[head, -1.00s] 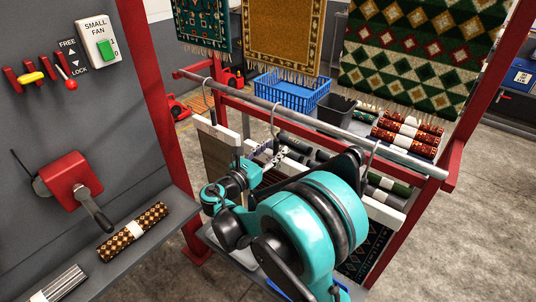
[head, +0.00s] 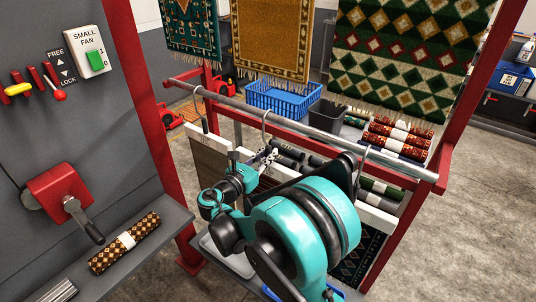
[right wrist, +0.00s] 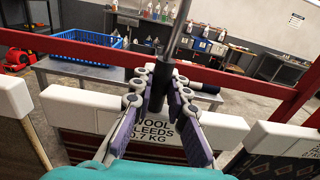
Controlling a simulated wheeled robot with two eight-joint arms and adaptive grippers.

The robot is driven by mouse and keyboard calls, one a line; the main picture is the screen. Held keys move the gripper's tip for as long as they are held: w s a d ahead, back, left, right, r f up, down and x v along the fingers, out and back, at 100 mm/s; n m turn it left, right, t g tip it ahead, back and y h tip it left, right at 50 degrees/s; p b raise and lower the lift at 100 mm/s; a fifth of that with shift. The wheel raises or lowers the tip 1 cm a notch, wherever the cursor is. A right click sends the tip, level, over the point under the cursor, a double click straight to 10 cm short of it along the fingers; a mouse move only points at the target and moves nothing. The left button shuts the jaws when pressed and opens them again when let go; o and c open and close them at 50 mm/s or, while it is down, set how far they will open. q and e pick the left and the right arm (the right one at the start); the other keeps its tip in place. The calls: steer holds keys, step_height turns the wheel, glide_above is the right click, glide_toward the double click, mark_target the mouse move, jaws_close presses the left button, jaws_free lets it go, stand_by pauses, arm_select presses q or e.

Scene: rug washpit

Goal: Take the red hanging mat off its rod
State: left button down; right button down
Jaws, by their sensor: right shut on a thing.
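My right gripper (right wrist: 158,88) is shut around this dark grip. In the head view my right gripper (head: 268,157) is just below the middle hook (head: 265,122), which appears to be over the metal rod (head: 310,128). My left gripper is not in view.
Neighbouring hangers stand close on both sides, a brown mat (head: 209,152) at left and a white bar (head: 376,220) at right. Red frame posts (head: 140,90) flank the rod. Behind are a blue basket (head: 284,98) and rolled mats (head: 398,137).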

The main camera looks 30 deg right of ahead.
steer(key=shift+r, duration=0.15)
steer(key=shift+r+p, duration=1.7)
steer(key=shift+r, duration=0.4)
steer(key=v, duration=1.5)
steer(key=shift+f, duration=0.1)
